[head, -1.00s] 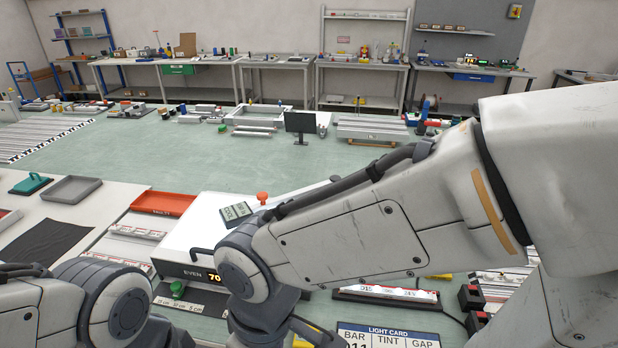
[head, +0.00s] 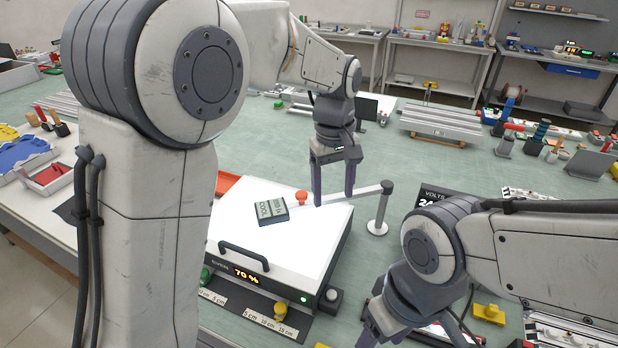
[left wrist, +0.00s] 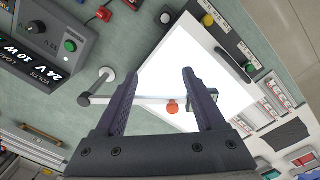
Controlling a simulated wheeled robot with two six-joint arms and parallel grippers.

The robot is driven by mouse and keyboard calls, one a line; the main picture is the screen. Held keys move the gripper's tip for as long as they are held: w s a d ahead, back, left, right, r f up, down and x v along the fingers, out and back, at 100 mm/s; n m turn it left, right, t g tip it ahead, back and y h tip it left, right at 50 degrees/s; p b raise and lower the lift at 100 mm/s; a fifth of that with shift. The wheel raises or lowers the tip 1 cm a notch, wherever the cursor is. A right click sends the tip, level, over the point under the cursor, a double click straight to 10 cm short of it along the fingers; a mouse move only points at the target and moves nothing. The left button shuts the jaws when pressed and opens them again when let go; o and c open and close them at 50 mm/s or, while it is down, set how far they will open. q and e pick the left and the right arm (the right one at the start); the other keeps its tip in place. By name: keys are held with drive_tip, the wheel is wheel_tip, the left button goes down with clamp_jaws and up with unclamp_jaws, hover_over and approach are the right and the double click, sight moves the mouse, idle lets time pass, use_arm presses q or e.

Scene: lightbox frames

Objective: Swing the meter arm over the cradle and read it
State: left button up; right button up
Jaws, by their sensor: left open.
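The meter (head: 271,209), a small dark block with a grey screen, is at the left end of a pale meter arm (head: 345,196) over the white top of the light box (head: 293,258). The meter arm reaches from a silver post (head: 378,214) right of the box and carries an orange-red knob (head: 301,197). My left gripper (head: 334,198) points down, open, near the meter arm. In the left wrist view the gripper (left wrist: 160,72) frames the white box, with the knob (left wrist: 173,106) between its fingers in the picture. My right gripper is mostly cut off at the bottom. I cannot make out a cradle.
The box front has a black handle (head: 243,256), a 70 % display (head: 247,275) and a yellow knob (head: 281,310). A control box with a volts display (head: 432,200) stands right, partly behind my right arm.

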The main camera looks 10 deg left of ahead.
sight(301, 193)
use_arm(q)
drive_tip(key=w+a+n, duration=0.8)
drive_tip(key=w+a, duration=0.1)
drive_tip(key=w, duration=0.2)
drive_tip(key=f+p, duration=0.1)
drive_tip(key=f, duration=0.2)
drive_tip(key=f+p, duration=0.1)
drive_tip(key=f, duration=0.3)
drive_tip(key=f+p, duration=0.1)
drive_tip(key=f, duration=0.3)
drive_tip(key=shift+w+a+f, duration=0.15)
drive_tip(key=shift+w+a, duration=0.1)
drive_tip(key=shift+w, duration=0.1)
clamp_jaws()
